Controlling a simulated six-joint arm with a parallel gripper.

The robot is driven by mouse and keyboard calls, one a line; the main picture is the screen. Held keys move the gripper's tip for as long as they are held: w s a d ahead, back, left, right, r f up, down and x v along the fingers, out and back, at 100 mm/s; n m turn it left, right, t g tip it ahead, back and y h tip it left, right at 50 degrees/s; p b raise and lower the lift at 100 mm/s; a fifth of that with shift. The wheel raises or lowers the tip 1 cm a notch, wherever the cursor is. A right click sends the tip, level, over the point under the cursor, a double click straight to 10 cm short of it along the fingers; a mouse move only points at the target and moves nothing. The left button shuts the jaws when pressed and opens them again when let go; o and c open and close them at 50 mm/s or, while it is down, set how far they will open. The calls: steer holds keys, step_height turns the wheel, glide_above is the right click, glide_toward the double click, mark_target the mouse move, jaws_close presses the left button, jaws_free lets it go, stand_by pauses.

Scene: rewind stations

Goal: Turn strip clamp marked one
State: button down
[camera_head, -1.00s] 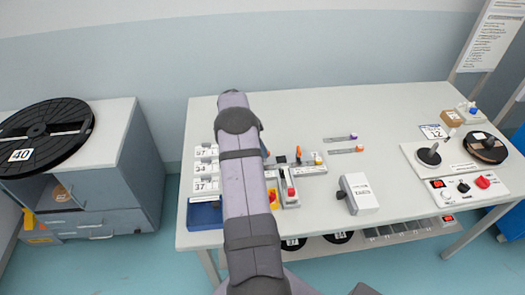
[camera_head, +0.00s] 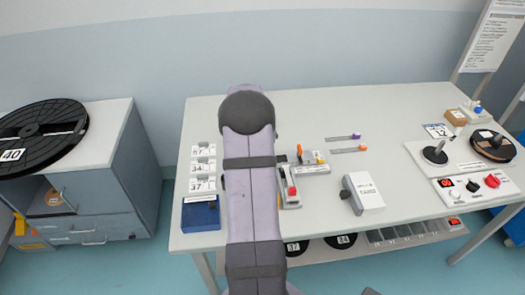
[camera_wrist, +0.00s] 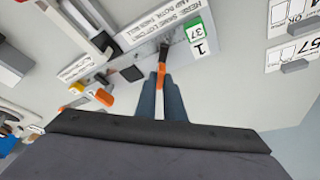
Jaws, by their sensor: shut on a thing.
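My gripper (camera_wrist: 160,92) shows in the wrist view with its two fingers close together, shut on a thin orange lever (camera_wrist: 161,78). I cannot tell exactly how these orange parts join. In the head view my own arm hides the gripper and this clamp. Another orange-topped lever (camera_head: 299,150) stands to the right of my arm.
A blue box (camera_head: 200,213) and number cards (camera_head: 203,168) lie left of my arm. A white box with a dark knob (camera_head: 362,192) stands to the right. A second orange part (camera_wrist: 104,97) is near the fingers. The table's back middle is clear.

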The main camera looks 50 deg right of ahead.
steer(key=n+p, duration=0.1)
steer(key=n, duration=0.1)
steer(key=n+t+p, duration=0.1)
steer(key=n, duration=0.1)
steer(key=shift+s+r+t+y, duration=0.15)
steer(key=shift+t+y, duration=0.15)
steer(key=shift+d+n+t+y+p, duration=0.15)
steer(key=shift+n+t+y+p, duration=0.3)
steer(key=shift+n, duration=1.35)
steer(key=c, duration=1.9)
jaws_free()
steer(key=shift+o, duration=0.2)
steer(key=shift+s, duration=0.1)
steer(key=b+v, duration=0.2)
steer(key=v, duration=0.5)
